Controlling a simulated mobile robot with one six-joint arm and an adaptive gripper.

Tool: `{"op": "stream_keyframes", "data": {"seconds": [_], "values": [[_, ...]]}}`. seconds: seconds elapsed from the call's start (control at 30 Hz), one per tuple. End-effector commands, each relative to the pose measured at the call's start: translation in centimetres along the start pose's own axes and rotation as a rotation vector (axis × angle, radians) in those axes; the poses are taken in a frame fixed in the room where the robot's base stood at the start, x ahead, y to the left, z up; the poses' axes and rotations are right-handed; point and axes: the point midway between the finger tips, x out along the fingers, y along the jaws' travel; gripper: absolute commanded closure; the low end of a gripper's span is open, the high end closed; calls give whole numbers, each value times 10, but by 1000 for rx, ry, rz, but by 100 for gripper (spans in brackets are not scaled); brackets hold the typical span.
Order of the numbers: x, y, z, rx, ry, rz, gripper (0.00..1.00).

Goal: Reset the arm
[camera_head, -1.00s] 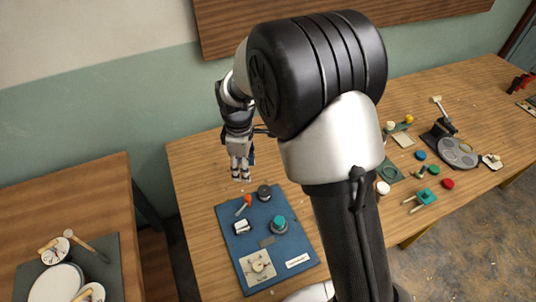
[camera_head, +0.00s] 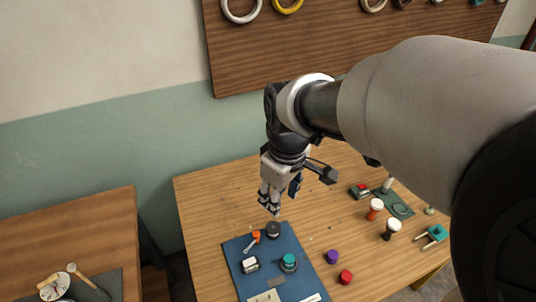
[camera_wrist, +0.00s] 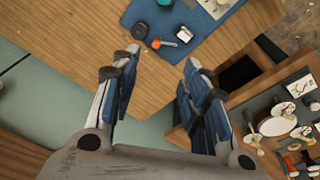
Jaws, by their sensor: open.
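My gripper (camera_head: 269,203) hangs fingers-down above the back left part of the wooden table, just behind the blue mat. Its fingers are apart with nothing between them in the wrist view (camera_wrist: 160,75). My arm reaches in from the right of the head view and hides the right part of the table. A goblet drum with an orange body (camera_head: 375,209) and one with a dark body (camera_head: 391,229) stand on the table right of the mat.
The blue mat (camera_head: 237,262) bears a dark round piece (camera_head: 273,230), an orange-headed tool (camera_head: 255,238) and a teal-topped piece (camera_head: 289,262). Purple (camera_head: 332,257) and red (camera_head: 345,277) pieces lie beside it. A second table (camera_head: 70,225) stands left. Rings hang on a wall board (camera_head: 270,55).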

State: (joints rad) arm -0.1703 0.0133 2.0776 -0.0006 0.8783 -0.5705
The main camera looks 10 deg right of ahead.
Motion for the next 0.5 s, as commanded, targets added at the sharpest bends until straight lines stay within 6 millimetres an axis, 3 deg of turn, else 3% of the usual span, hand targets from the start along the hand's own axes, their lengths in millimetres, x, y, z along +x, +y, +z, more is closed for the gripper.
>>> {"op": "stream_keyframes", "data": {"seconds": [0.5], "values": [[-8, -2, 10, 45, 11, 9, 59]]}}
